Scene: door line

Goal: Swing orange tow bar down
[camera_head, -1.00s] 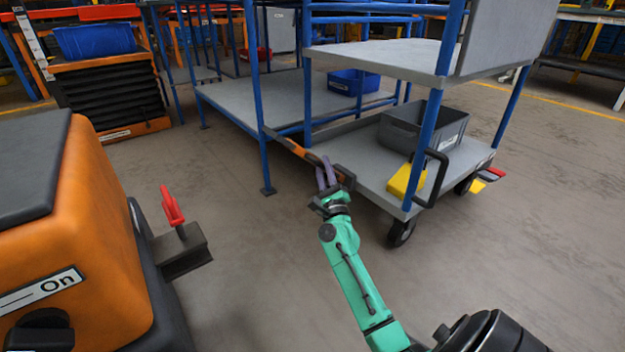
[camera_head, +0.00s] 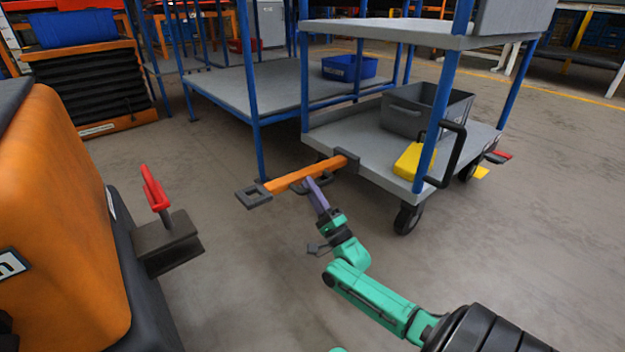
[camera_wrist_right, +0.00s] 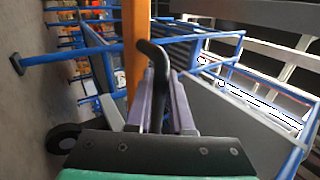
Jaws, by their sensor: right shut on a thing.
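The orange tow bar (camera_head: 305,175) sticks out from the near left end of the grey cart (camera_head: 372,165), its dark square eye (camera_head: 254,195) at the free end. It looks close to level. My right gripper (camera_head: 313,186), with purple fingers, is at the bar's middle, reaching in from the front. In the right wrist view the tow bar (camera_wrist_right: 136,50) stands just beyond the fingers, and a dark curved handle (camera_wrist_right: 156,70) lies between the fingers of the gripper (camera_wrist_right: 163,95). The fingers are shut on it. My left gripper is out of view.
An orange machine (camera_head: 60,220) with a dark hitch block (camera_head: 166,240) and red-handled pin (camera_head: 154,188) stands at left. The cart carries a grey crate (camera_head: 425,110) and a yellow block (camera_head: 414,160). Floor between machine and cart is clear.

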